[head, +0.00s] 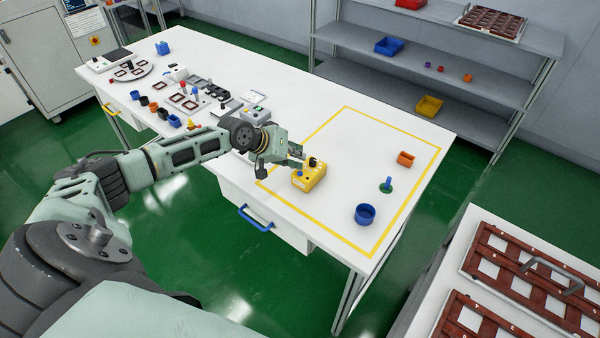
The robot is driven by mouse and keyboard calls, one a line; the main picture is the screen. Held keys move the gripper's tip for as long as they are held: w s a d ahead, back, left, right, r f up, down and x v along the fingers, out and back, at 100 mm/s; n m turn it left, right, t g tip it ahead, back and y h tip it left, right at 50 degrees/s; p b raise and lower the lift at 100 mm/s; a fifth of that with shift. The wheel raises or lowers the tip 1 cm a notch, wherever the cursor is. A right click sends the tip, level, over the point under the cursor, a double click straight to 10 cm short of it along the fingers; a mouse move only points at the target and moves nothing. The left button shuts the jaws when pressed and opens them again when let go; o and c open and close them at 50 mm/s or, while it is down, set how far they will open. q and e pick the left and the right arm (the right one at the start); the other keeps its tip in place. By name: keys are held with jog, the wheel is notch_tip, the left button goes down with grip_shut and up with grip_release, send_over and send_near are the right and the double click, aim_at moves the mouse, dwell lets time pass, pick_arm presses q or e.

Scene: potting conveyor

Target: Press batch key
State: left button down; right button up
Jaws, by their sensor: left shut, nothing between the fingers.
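A small yellow box (309,179) with a dark knob on top and small buttons sits on the white table, inside the yellow taped outline. It looks like a key box, but its labels are too small to read. My left gripper (298,160) is shut and empty, with its fingertips at the upper left side of the yellow box. I cannot tell whether the fingertips touch it. The gripper hides part of the box's far left side. My right gripper is not in view.
Several small parts crowd the table's left half. A grey shelf (440,80) stands behind. Brown trays (535,270) lie at lower right.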

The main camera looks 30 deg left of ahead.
pick_arm(q)
jog(key=shift+f, duration=0.1)
jog(key=shift+f, duration=0.35)
jog(key=shift+f+b, duration=0.45)
dwell(0.8)
jog(key=shift+r, duration=0.15)
jog(key=shift+r+p, duration=0.7)
jog(key=shift+p, duration=0.05)
jog(key=shift+r, duration=0.1)
notch_tip(320, 180, up, 5)
jog(key=p, duration=0.4)
dwell(0.6)
